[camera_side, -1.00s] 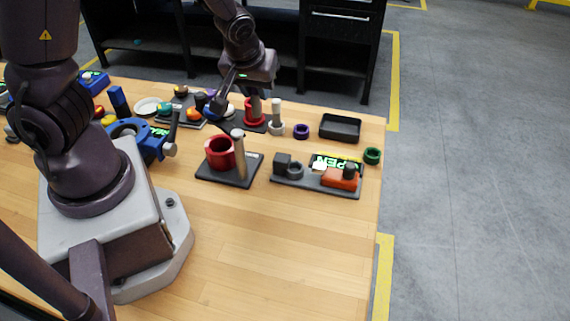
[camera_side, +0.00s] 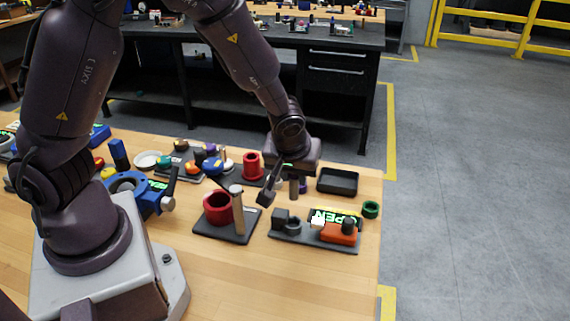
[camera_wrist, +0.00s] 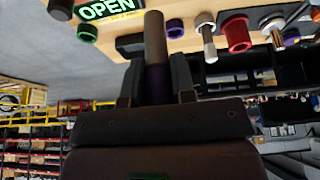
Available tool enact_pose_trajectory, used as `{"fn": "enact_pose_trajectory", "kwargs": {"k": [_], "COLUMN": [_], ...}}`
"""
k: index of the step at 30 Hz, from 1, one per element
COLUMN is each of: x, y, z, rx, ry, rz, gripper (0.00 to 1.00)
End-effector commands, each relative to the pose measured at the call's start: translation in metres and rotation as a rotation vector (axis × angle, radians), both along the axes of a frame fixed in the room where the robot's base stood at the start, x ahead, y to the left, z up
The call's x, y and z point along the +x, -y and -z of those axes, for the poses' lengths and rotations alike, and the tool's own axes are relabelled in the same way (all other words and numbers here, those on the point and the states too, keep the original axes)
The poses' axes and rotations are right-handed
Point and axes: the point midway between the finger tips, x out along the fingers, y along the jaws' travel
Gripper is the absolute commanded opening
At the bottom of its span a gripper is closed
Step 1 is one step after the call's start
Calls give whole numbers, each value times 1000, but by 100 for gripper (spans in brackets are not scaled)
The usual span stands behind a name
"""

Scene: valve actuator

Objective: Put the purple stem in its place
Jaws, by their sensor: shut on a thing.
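My gripper (camera_side: 283,186) is shut on the purple stem, a grey rod (camera_side: 294,187) with a purple section between the fingers. In the wrist view, the stem's grey rod (camera_wrist: 155,38) sticks out beyond my gripper (camera_wrist: 157,80), with the purple part lower down. The stem hangs roughly upright, above the table behind the dark fixture plate (camera_side: 285,231). That plate carries a dark block (camera_side: 280,219), a grey ring (camera_side: 292,226), an orange block (camera_side: 339,234) and an OPEN sign (camera_side: 336,217). The stem's lower end is hard to make out in the side view.
A red ring (camera_side: 217,208) and grey post (camera_side: 238,211) stand on another dark plate. A black tray (camera_side: 337,181), a purple ring (camera_wrist: 175,27), a green ring (camera_side: 370,209), a red flanged cylinder (camera_side: 250,166) and a pale post (camera_wrist: 207,40) are nearby. Bare wood lies in front.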

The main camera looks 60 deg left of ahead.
Motion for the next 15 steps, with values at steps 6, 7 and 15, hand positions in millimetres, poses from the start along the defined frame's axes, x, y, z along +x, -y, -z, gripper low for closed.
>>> {"fn": "enact_pose_trajectory", "kwargs": {"k": [6,7,15], "x": [0,0,0], "y": [-1,-1,-1], "z": [0,1,21], "rx": [0,1,3], "ry": [1,0,-3], "rz": [-1,-1,-1], "gripper": [0,0,0]}}
